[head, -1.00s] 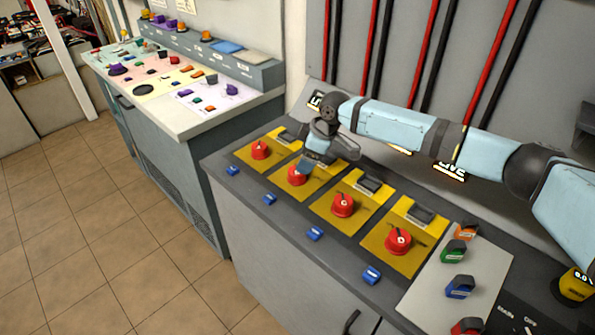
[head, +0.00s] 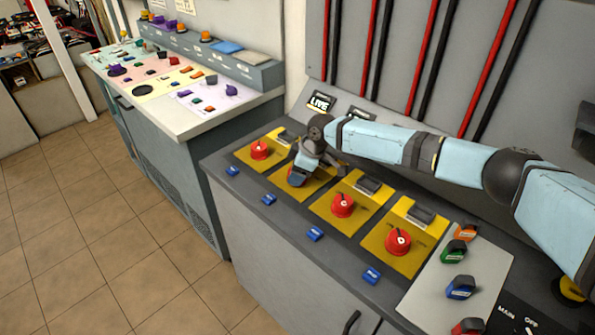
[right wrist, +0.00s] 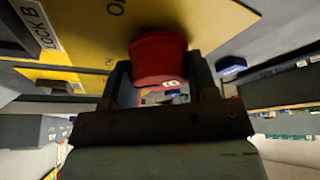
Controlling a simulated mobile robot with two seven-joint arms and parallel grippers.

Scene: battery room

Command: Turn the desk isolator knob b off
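Isolator knob b is a round red knob on a yellow plate (head: 318,187), second from the left in the head view, where my right gripper (head: 300,175) covers most of it. In the right wrist view the red knob (right wrist: 160,58) sits between the two dark fingers of my right gripper (right wrist: 163,85), which close in on both its sides. The plate there carries a label reading "LOCK B" (right wrist: 42,28). The knob's pointer is hidden. My left gripper is not in view.
Similar red knobs stand at the left (head: 260,149) and right (head: 343,205), with another farther right (head: 398,241). Small blue tags (head: 315,234) line the desk front. A grey panel (head: 470,262) with coloured parts is at right. Cable runs rise behind.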

